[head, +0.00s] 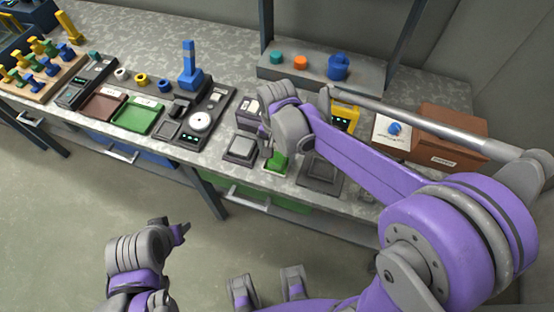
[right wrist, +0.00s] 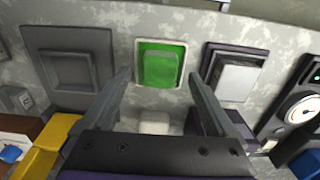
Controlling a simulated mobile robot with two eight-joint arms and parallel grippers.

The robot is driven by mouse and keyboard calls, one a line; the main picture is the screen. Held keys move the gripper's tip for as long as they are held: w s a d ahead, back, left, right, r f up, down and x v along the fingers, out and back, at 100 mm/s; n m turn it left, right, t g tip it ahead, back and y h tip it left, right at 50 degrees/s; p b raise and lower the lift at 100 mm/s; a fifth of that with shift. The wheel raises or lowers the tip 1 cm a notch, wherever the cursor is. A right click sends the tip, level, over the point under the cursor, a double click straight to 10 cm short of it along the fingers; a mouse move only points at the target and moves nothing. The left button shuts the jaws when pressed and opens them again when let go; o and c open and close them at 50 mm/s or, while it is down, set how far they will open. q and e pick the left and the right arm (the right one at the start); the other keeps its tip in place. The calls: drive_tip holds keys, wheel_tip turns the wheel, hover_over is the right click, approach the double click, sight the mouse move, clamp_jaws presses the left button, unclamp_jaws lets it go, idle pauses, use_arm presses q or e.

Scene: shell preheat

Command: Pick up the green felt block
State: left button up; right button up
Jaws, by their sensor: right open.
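The green felt block (head: 278,162) sits near the front edge of the worktop, partly hidden by my right wrist in the head view. In the right wrist view the green felt block (right wrist: 158,66) lies on a small pale-rimmed base, ahead of the jaws. My right gripper (right wrist: 161,78) is open and empty, its fingers spread to either side of the block in the picture. I cannot tell the remaining gap to it. My left gripper (head: 180,233) hangs low over the floor, away from the worktop; its jaw opening is unclear.
Beside the block are a grey square pad (head: 241,149) and a dark square frame (head: 321,175). A yellow device (head: 345,115) and a brown box (head: 447,134) stand to the right. Green and brown trays (head: 137,118) lie to the left. A raised shelf (head: 365,76) is behind.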

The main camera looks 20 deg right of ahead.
sight(277, 157)
drive_tip(key=shift+f, duration=0.6)
drive_tip(key=c, duration=1.4)
drive_tip(key=shift+r, duration=0.15)
drive_tip(key=shift+c, duration=0.2)
wheel_tip(277, 157, up, 10)
drive_tip(key=shift+p, duration=0.4)
